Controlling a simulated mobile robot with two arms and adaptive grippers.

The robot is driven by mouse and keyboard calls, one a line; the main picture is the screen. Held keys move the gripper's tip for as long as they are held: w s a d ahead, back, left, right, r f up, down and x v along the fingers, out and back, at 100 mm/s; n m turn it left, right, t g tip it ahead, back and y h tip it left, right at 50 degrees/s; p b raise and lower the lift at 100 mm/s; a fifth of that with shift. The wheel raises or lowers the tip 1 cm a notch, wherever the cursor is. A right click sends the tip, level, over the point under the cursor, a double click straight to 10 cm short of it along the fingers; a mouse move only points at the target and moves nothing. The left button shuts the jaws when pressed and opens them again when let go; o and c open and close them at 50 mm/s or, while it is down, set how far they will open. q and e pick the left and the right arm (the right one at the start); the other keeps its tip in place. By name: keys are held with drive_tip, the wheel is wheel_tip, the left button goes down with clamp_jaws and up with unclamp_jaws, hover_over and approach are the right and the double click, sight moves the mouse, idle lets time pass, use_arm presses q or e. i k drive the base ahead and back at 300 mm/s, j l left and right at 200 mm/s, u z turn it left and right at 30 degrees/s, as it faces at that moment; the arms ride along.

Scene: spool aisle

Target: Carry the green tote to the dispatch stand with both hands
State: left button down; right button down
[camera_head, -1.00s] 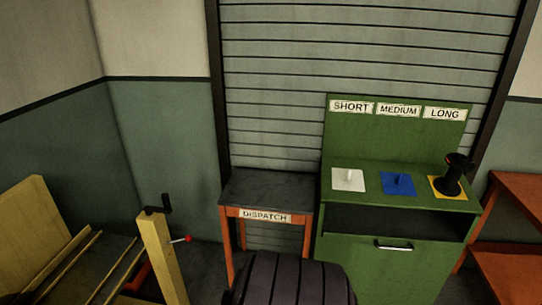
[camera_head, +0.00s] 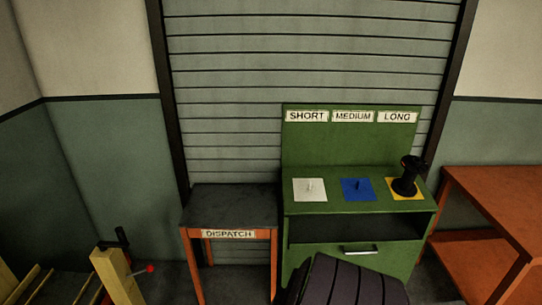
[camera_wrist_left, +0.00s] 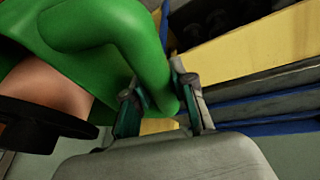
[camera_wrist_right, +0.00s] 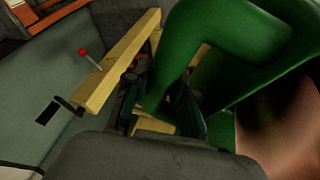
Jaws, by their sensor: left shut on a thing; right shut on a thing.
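The green tote shows in the left wrist view (camera_wrist_left: 105,30) and the right wrist view (camera_wrist_right: 225,35); it is not visible in the head view. My left gripper (camera_wrist_left: 158,95) is shut on one green handle of the tote. My right gripper (camera_wrist_right: 160,98) is shut on another green handle. A copper-coloured surface (camera_wrist_left: 45,80) shows beside the green in the left wrist view, with a black disc (camera_wrist_left: 40,124) in front of it. The dispatch stand (camera_head: 230,207) has a dark, empty top, orange legs and a "DISPATCH" label, and stands ahead, left of centre.
A green cabinet (camera_head: 375,225) with short, medium and long places stands right of the stand. A black spool (camera_head: 405,179) is on its yellow pad. An orange table (camera_head: 490,195) is at right. A yellow post (camera_head: 117,276) with a red-knobbed lever is at lower left.

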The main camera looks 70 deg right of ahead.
sight(231, 202)
drive_tip(key=z, duration=0.4)
drive_tip(key=i+l+z, duration=0.1)
drive_tip(key=z, duration=0.3)
drive_tip(key=l+z, duration=0.1)
drive_tip(key=z, duration=0.35)
drive_tip(key=i+z, duration=0.3)
drive_tip(key=i+l+z, duration=0.1)
drive_tip(key=z, duration=0.15)
drive_tip(key=i+l+u, duration=0.1)
drive_tip(key=i+u, duration=0.2)
drive_tip(key=i, duration=0.7)
drive_tip(key=i+u, duration=0.1)
drive_tip(key=i, duration=0.6)
drive_tip(key=i+j+z, duration=0.1)
drive_tip(key=z, duration=0.35)
drive_tip(key=i+j+z, duration=0.15)
drive_tip(key=z, duration=0.3)
